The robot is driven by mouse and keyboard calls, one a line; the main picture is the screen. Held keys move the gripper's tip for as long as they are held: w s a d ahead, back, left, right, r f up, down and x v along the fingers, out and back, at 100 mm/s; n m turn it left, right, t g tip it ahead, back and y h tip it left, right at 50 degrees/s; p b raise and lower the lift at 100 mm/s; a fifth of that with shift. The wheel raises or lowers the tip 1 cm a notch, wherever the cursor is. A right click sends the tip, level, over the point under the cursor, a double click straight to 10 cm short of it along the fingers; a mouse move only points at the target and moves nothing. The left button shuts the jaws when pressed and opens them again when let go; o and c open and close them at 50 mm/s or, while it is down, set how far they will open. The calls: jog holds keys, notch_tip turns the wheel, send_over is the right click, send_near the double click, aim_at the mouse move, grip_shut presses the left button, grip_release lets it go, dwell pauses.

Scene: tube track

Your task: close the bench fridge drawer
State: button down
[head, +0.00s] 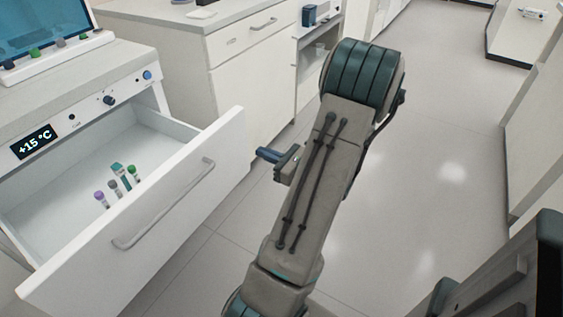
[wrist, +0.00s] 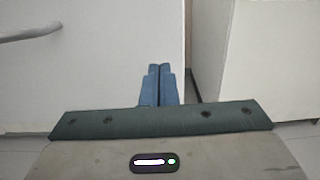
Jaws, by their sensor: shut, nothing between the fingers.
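The bench fridge drawer (head: 60,232) is pulled open at the left of the head view. Its white front has a grey bar handle (head: 165,205). In the wrist view the handle (wrist: 30,32) shows at the top left, on the white drawer front (wrist: 110,70). Inside the drawer several small tubes with purple, grey and green caps (head: 115,183) stand near its middle. My gripper (head: 266,154) is to the right of the drawer front, apart from the handle. Its blue fingers (wrist: 159,85) are shut and empty, pointing toward the front.
A device with a screen (head: 45,35) stands on the bench top. A white cabinet (head: 250,75) stands behind the drawer. The floor (head: 450,150) to the right is clear.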

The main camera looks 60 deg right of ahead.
aim_at(240, 143)
jog(key=w, duration=0.2)
jog(key=w+b, duration=0.1)
jog(key=w, duration=0.2)
jog(key=shift+w+a, duration=0.2)
jog(key=shift+w, duration=0.1)
jog(key=shift+w, duration=0.1)
